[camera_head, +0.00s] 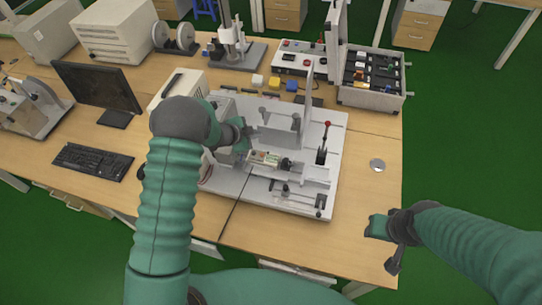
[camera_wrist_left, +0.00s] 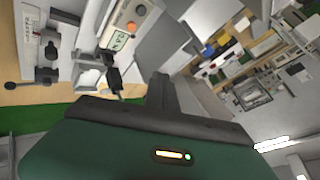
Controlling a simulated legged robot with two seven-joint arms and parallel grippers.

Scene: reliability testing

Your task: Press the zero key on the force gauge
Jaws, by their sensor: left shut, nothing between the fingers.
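The force gauge (camera_head: 265,158) is a small beige instrument with a display. It lies on the white test stand (camera_head: 325,150) in the middle of the table. In the left wrist view the force gauge (camera_wrist_left: 127,22) shows at the top, with a lit display and an orange round button; the key labels are too small to read. My left gripper (camera_head: 243,150) is shut and empty, just left of the gauge in the head view; contact cannot be made out. Its dark fingers (camera_wrist_left: 160,92) stand below and right of the gauge in the wrist view.
An upright clear panel (camera_head: 308,95) and a red-knobbed lever (camera_head: 326,128) stand on the test stand. A monitor (camera_head: 97,86) and keyboard (camera_head: 92,161) are at left. A parts case (camera_head: 372,97) is at back right. The table's front right is clear except a small metal disc (camera_head: 377,165).

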